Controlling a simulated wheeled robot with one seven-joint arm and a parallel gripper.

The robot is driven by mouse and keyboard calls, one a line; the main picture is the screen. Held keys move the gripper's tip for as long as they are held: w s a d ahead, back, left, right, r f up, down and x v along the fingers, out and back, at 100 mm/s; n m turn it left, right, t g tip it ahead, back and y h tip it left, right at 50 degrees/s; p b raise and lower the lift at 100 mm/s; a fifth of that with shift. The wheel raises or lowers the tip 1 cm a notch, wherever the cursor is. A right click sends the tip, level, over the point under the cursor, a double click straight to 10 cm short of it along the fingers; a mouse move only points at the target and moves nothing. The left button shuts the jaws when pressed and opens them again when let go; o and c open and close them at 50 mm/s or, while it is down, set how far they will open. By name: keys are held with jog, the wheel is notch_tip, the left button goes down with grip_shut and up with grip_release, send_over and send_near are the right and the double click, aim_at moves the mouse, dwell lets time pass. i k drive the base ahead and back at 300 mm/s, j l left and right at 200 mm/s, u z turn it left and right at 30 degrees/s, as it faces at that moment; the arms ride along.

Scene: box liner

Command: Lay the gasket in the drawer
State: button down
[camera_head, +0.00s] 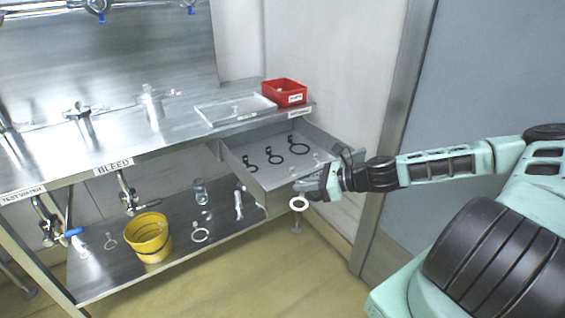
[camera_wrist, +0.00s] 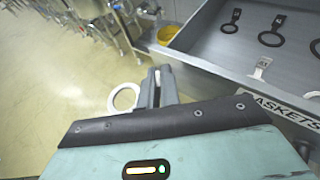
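The open drawer (camera_head: 271,183) is a grey metal tray under the right end of the bench. Its front carries a GASKETS label in the wrist view (camera_wrist: 283,108). Dark ring gaskets (camera_head: 274,157) with tabs and a pale tabbed piece (camera_wrist: 261,68) lie inside it. My gripper (camera_head: 309,189) is outside the drawer, at its front right corner. Its fingers (camera_wrist: 161,84) are close together, and a white gasket ring (camera_wrist: 113,97) sticks out beside them. The gasket seems held by its tab, which the fingers hide. It hangs outside the drawer, above the floor.
A wall and grey door panel stand to the right.

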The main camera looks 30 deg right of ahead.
aim_at(259, 175)
jog(key=i, duration=1)
